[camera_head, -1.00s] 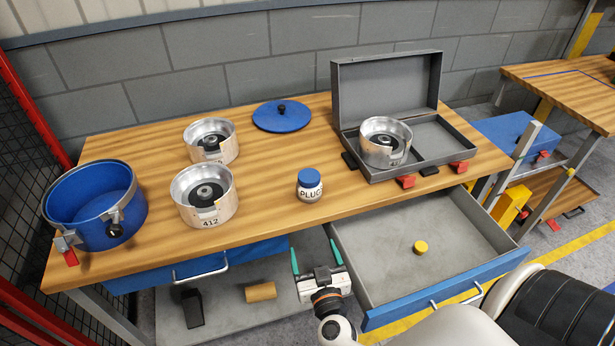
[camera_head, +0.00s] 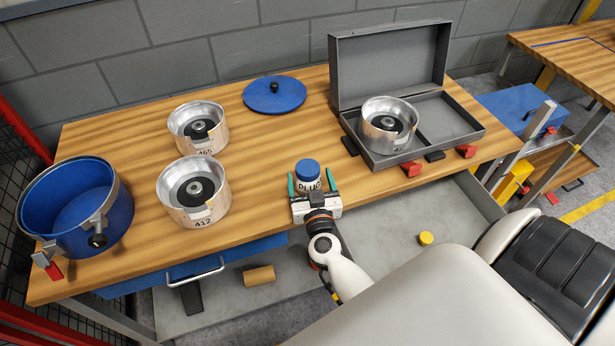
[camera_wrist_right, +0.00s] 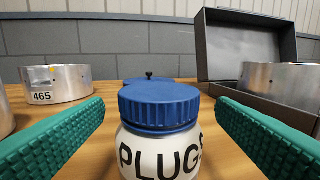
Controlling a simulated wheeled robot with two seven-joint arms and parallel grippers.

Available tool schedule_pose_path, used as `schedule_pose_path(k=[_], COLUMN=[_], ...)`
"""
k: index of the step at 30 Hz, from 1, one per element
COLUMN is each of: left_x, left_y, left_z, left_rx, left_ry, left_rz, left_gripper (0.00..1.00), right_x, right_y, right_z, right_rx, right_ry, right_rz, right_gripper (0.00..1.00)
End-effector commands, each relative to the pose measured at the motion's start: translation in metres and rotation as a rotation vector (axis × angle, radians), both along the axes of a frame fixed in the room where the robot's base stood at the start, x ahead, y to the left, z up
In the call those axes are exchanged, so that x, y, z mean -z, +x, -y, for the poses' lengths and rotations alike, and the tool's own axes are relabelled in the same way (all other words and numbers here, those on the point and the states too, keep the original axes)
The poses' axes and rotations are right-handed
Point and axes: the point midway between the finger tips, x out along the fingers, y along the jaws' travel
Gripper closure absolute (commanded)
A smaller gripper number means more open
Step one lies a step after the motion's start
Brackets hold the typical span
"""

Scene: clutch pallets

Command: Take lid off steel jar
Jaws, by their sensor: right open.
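The steel jar (camera_head: 309,183), labelled PLUGS, stands upright on the wooden bench, its blue lid (camera_head: 307,169) on top. In the right wrist view the jar (camera_wrist_right: 160,150) is close and central, with the ribbed blue lid (camera_wrist_right: 159,104) seated on it. My right gripper (camera_head: 312,186) is open around the jar's near side, its green fingers left and right of it. In the right wrist view there is a gap between each finger and the lid, so neither touches it. My left gripper is not in view.
Metal housings 465 (camera_head: 197,128) and 412 (camera_head: 194,191) stand left of the jar, a blue pot (camera_head: 75,207) further left. A blue round lid (camera_head: 274,93) lies behind. An open grey case (camera_head: 391,70) holding a housing (camera_head: 388,124) stands right. An open drawer (camera_head: 455,215) is below.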

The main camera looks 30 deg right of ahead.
Motion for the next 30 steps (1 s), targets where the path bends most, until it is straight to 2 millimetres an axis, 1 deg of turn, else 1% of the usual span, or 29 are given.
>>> schedule_pose_path(k=[2, 6, 10, 13, 19, 20, 21, 28, 29, 30], left_x=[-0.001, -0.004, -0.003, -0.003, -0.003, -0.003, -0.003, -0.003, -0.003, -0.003], left_y=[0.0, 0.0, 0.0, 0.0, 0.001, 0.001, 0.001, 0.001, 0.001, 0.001], left_z=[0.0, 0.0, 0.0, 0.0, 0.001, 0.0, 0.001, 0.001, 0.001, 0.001], left_rx=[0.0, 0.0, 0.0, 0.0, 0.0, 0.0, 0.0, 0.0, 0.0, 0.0], left_ry=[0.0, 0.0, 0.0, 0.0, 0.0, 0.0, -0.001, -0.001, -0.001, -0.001], left_rz=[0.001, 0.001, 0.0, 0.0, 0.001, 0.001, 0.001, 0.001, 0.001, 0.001], left_gripper=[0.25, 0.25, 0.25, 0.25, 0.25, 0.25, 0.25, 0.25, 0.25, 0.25], right_x=[-0.002, -0.005, -0.003, -0.003, -0.003, -0.003, -0.003, -0.003, -0.003, -0.003], right_y=[0.007, 0.027, 0.042, 0.047, 0.047, 0.047, 0.047, 0.047, 0.047, 0.047], right_z=[0.003, 0.012, 0.018, 0.021, 0.021, 0.021, 0.021, 0.021, 0.021, 0.021], right_rx=[-0.001, -0.001, -0.001, -0.001, -0.001, -0.001, -0.001, 0.0, 0.0, 0.0], right_ry=[-0.003, -0.002, -0.001, -0.001, -0.001, 0.0, 0.0, 0.0, 0.0, 0.0], right_rz=[0.001, 0.002, 0.002, 0.0, 0.0, 0.0, 0.0, 0.0, 0.0, 0.0], right_gripper=[0.2, 0.2, 0.2, 0.2, 0.2, 0.23, 0.3, 0.68, 0.71, 0.72])
